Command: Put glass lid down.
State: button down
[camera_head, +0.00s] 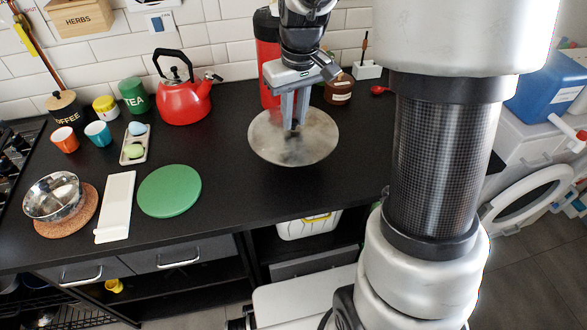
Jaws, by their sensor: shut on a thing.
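The glass lid (315,146) is a round, greyish, see-through disc over the right part of the black counter. My gripper (292,126) points down at the lid's middle with its fingers shut on the lid, around its dark knob. The knob is mostly hidden between the fingers. The lid looks close to level. I cannot tell whether its rim touches the counter or hangs a little above it.
A green round mat (169,191) lies left of the lid, with a white board (117,205) beside it. A steel bowl (54,197) stands on a cork mat. A red kettle (183,98) and red canister (268,55) stand behind. Counter around the lid's front is clear.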

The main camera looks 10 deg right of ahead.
notch_tip(320, 180, down, 10)
jog(key=shift+r+b, duration=0.15)
jog(key=shift+b, duration=1.1)
jog(key=c, duration=1.6)
grip_release()
jog(key=shift+c, duration=0.2)
